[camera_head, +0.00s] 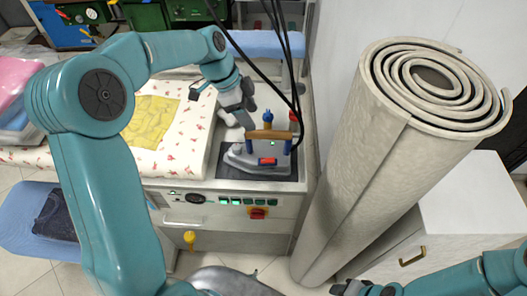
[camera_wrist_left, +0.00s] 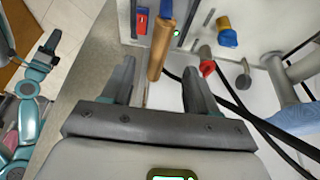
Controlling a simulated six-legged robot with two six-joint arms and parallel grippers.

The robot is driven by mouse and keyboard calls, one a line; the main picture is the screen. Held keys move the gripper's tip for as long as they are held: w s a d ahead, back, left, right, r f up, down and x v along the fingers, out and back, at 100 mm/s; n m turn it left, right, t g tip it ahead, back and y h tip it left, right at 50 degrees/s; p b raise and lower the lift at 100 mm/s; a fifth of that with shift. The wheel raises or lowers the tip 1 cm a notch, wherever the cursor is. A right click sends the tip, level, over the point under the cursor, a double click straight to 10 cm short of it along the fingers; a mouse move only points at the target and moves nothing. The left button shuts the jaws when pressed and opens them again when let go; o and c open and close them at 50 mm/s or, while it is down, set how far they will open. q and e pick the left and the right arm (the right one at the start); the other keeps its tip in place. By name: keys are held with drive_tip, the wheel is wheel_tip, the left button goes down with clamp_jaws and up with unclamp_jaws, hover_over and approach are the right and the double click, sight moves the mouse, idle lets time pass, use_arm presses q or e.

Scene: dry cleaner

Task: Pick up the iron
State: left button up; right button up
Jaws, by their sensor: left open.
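The iron (camera_head: 243,156) is grey, with a brown wooden handle (camera_head: 270,135) on blue posts and a red switch. It rests on a dark pad (camera_head: 287,165) at the right end of the ironing station. My left gripper (camera_head: 240,112) is open and empty, just behind and slightly left of the handle. In the left wrist view the wooden handle (camera_wrist_left: 159,50) lies ahead of the gap between the open fingers (camera_wrist_left: 157,72), apparently not gripped. My right gripper (camera_head: 360,288) is at the bottom edge, far from the iron, partly cut off; its jaw state is unclear.
Black cables (camera_head: 272,80) hang down behind the iron and pass close to my left gripper. A patterned ironing board (camera_head: 185,135) with a yellow cloth (camera_head: 152,120) lies left. A tall rolled carpet (camera_head: 375,170) stands right, beside a white cabinet (camera_head: 470,210).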

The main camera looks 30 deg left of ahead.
sight(258, 131)
use_arm(q)
drive_tip(key=x, duration=0.3)
drive_tip(key=shift+a+f, duration=0.2)
drive_tip(key=shift+s+d+f, duration=0.15)
drive_tip(key=shift+d+f, duration=0.2)
drive_tip(key=shift+d, duration=0.15)
drive_tip(key=x, duration=0.1)
drive_tip(key=p+x, duration=0.2)
drive_tip(key=x, duration=0.1)
drive_tip(key=shift+w+a+f, duration=0.1)
drive_tip(key=shift+w+a, duration=0.1)
drive_tip(key=shift+a, duration=0.1)
drive_tip(key=shift+d+f, duration=0.15)
drive_tip(key=shift+f, duration=0.2)
drive_tip(key=shift+d+f, duration=0.1)
drive_tip(key=shift+d, duration=0.1)
drive_tip(key=shift+a+f, duration=0.1)
drive_tip(key=shift+a, duration=0.05)
drive_tip(key=c, duration=0.4)
clamp_jaws()
drive_tip(key=shift+w, duration=0.15)
